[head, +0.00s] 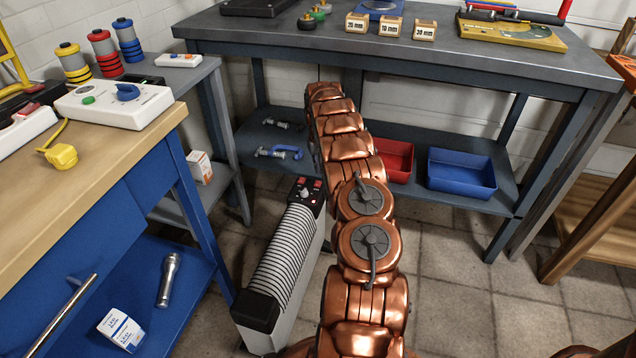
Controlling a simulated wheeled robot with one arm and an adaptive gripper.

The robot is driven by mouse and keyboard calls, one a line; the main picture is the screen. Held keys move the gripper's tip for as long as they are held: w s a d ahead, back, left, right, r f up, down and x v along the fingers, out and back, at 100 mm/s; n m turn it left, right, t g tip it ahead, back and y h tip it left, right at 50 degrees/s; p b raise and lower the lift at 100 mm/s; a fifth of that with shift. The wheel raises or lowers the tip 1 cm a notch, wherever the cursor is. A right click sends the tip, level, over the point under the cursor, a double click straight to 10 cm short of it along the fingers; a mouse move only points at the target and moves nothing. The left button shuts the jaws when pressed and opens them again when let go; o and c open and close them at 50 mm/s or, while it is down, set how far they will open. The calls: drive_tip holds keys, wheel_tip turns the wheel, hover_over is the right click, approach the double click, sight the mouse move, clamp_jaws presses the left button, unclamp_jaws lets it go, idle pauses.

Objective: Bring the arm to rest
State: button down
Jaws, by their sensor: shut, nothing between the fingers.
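My copper arm (350,150) stretches from the bottom middle of the head view up toward the grey workbench at the back. Its far end shows in front of the bench's lower shelf, just below the front edge of the top. My gripper does not show in this view; I cannot make out any fingers at the arm's far end.
The grey workbench (440,58) spans the back, with a red bin (397,160) and a blue bin (462,172) on its shelf. A ribbed heater (285,255) stands close left of my arm. A blue workbench (130,150) is at left. Floor (450,270) is clear at right.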

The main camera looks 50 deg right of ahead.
drive_tip(key=shift+r+p, duration=0.3)
drive_tip(key=shift+r, duration=0.8)
drive_tip(key=shift+a+r, duration=0.1)
drive_tip(key=shift+r, duration=0.15)
drive_tip(key=s+a+r+n+p, duration=0.15)
drive_tip(key=a+r+p, duration=0.25)
drive_tip(key=a+r, duration=0.55)
drive_tip(key=s+a+r+g+p, duration=0.1)
drive_tip(key=s+a+r+p, duration=0.35)
drive_tip(key=r, duration=0.85)
drive_tip(key=s+a+r+n+p, duration=0.1)
drive_tip(key=a+r+p, duration=0.4)
drive_tip(key=a+r, duration=0.6)
drive_tip(key=s+a+r+p, duration=0.5)
drive_tip(key=s+a+r, duration=0.3)
drive_tip(key=a+r, duration=0.1)
drive_tip(key=s+a+r+n+p, duration=0.1)
drive_tip(key=s+a+r+p, duration=0.1)
drive_tip(key=s, duration=0.5)
drive_tip(key=s+a+r+n+p, duration=0.1)
drive_tip(key=s+a+r+p, duration=0.2)
drive_tip(key=s+a, duration=0.4)
drive_tip(key=s+a+r+n+p, duration=0.2)
drive_tip(key=s+a+p, duration=0.3)
drive_tip(key=s, duration=0.4)
drive_tip(key=shift+s+r+g, duration=0.2)
drive_tip(key=shift+r+g, duration=0.2)
drive_tip(key=shift+r, duration=0.35)
